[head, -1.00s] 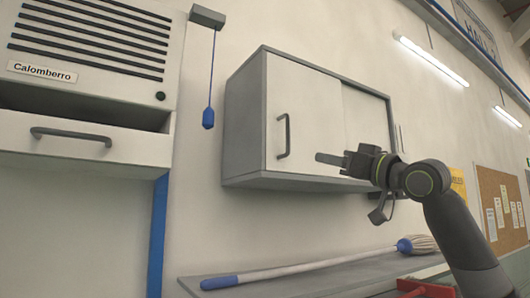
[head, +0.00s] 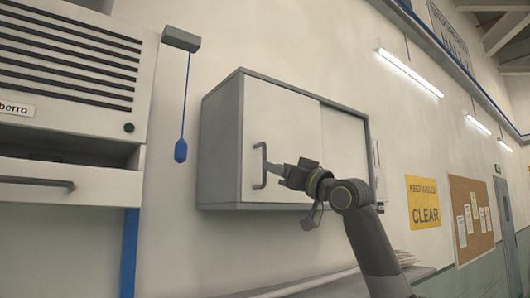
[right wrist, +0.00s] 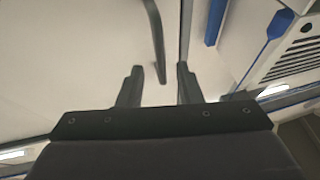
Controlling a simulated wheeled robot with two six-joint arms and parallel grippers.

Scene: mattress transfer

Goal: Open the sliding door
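A grey wall cabinet (head: 221,150) hangs in the middle of the head view. Its white left sliding door panel (head: 290,135) stands in front of a second white panel (head: 343,145); together they cover the front. A dark vertical bar handle (head: 257,165) is near the left panel's left edge. My right gripper (head: 276,169) is just right of the handle, pointing left. In the right wrist view its two fingers (right wrist: 159,75) are spread and empty, with the handle's end (right wrist: 156,40) showing between their tips. I cannot tell whether they touch it. My left gripper is out of view.
A white vented machine (head: 70,60) with a dark drawer handle is at the left. A blue pull cord (head: 181,150) hangs between it and the cabinet. A ledge with a mop handle (head: 300,284) is below. A corkboard (head: 472,215) is at the right.

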